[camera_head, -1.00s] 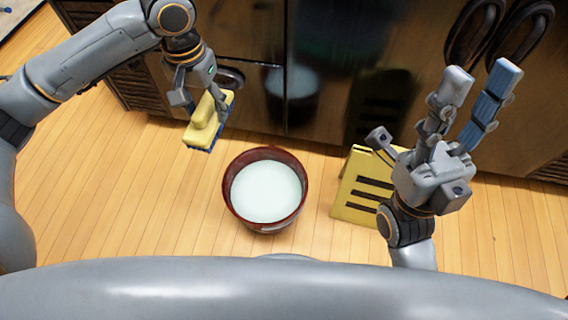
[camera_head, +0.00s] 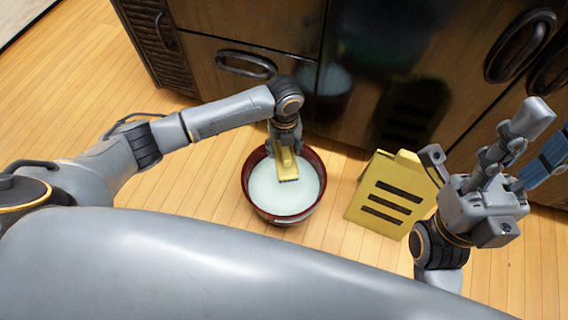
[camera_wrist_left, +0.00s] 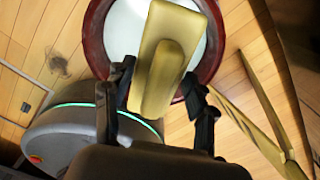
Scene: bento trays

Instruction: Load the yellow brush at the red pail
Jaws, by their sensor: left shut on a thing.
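The red pail (camera_head: 250,196) stands on the wooden floor in the head view, filled with a whitish liquid. Its dark red rim also shows in the left wrist view (camera_wrist_left: 97,38). My left gripper (camera_head: 284,146) is shut on the yellow brush (camera_head: 287,166), over the far part of the pail's opening. In the left wrist view the brush (camera_wrist_left: 160,70) lies between the two dark fingers. Its bristles are hidden, and I cannot tell whether they touch the liquid. My right gripper (camera_head: 530,140) is raised at the right, its fingers spread apart and empty.
A yellow slotted floor sign (camera_head: 391,196) stands to the right of the pail. Dark wooden cabinets (camera_head: 225,30) with black handles line the far side. The floor left of the pail is clear. A dark spot (camera_wrist_left: 58,63) marks the floor in the left wrist view.

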